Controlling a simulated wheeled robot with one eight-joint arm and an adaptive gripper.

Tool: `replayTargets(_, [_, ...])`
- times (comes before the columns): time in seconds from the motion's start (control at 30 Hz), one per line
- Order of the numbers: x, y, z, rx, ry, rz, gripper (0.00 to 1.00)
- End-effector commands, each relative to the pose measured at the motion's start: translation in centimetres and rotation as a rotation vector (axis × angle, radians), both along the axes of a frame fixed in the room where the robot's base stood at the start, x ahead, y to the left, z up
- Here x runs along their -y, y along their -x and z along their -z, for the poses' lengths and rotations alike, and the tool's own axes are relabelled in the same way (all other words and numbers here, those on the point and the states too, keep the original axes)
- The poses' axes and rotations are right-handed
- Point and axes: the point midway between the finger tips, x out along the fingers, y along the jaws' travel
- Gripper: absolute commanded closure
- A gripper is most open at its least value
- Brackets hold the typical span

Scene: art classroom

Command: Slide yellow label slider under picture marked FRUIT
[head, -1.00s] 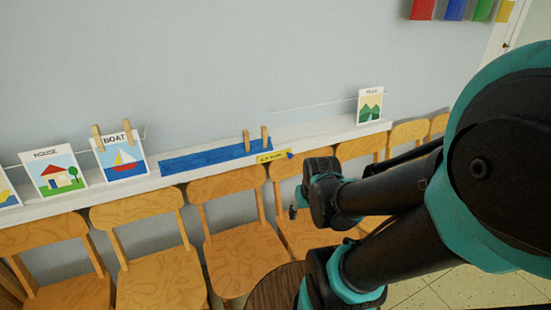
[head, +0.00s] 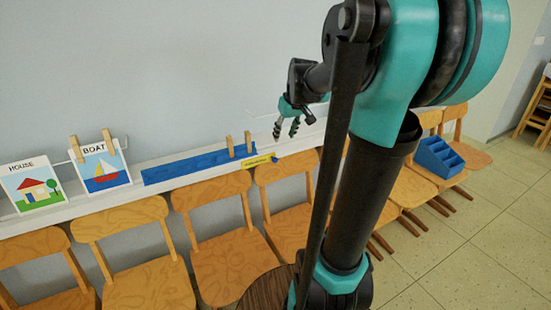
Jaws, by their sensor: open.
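The yellow label slider (head: 258,162) sits at the front edge of the white ledge (head: 150,165), near the right end of a blue strip (head: 185,167). Its lettering is too small to read. My gripper (head: 286,131) is open and empty, fingers pointing down, above and to the right of the slider and apart from it in the picture. Pictures marked HOUSE (head: 32,185) and BOAT (head: 101,167) stand on the ledge at the left. I see no picture marked FRUIT. My arm hides the ledge's right part.
Two wooden clothespins (head: 238,145) stand by the blue strip, and two more clip the BOAT picture. Wooden chairs (head: 225,245) line the ledge's front. A blue compartment box (head: 438,157) rests on a chair at the right. The tiled floor (head: 470,245) at right looks clear.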

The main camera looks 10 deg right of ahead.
Motion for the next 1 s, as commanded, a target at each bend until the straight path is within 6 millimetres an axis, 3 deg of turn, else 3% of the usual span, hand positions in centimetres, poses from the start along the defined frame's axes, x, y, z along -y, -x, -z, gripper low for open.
replayTargets(0.1, [0.4, -1.4, -1.1, 0.003, 0.0, -0.017, 0.59])
replayTargets(0.27, [0.3, -2.0, -0.1, 0.004, 0.0, -0.021, 0.59])
replayTargets(1.0, [-1.0, -6.7, 11.9, 0.003, 0.0, -0.019, 0.59])
